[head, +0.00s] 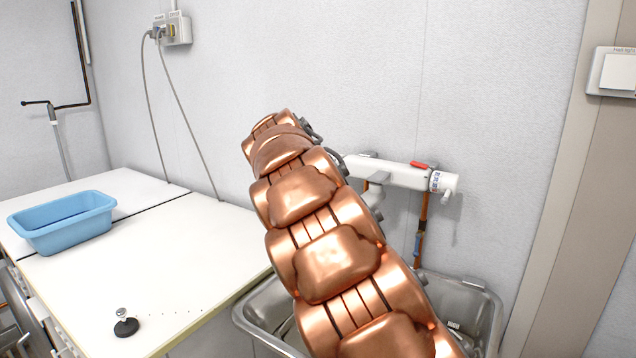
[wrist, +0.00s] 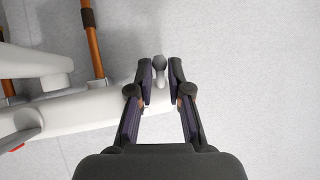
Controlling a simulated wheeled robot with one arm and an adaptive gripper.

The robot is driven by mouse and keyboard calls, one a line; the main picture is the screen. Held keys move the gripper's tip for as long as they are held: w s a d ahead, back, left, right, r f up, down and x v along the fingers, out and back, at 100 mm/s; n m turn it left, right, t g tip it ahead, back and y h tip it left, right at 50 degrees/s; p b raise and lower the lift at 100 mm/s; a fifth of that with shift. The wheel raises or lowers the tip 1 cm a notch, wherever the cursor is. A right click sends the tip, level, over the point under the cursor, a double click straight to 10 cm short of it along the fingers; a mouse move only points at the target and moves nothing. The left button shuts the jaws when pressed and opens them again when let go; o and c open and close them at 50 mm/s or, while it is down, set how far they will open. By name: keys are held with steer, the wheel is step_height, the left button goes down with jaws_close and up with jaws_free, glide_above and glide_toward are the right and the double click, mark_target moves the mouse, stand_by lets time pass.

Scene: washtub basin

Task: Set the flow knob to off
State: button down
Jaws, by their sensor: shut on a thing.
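A white wall-mounted mixer tap (head: 395,172) shows behind my copper arm in the head view, with a red part on top and a marked collar at its right end. In the wrist view the tap body (wrist: 65,115) runs in from the left, seen upside down. My gripper (wrist: 161,72) is at the tap's end that is on the left in the head view. Its two dark fingers stand either side of the flow knob (wrist: 159,64), whose grey stub shows between the tips. My gripper is shut on it. The arm hides this end in the head view. The knob's setting cannot be read.
A steel basin (head: 480,290) lies below the tap, partly behind my arm. A white worktop (head: 190,240) on the left carries a blue tub (head: 62,222) and a small black-based object (head: 125,323). Copper pipes (wrist: 92,40) run close to the tap. The wall is right behind it.

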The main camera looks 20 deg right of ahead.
steer(key=shift+r, duration=0.1)
stand_by(0.3)
steer(key=c, duration=1.1)
jaws_free()
steer(key=v, duration=1.2)
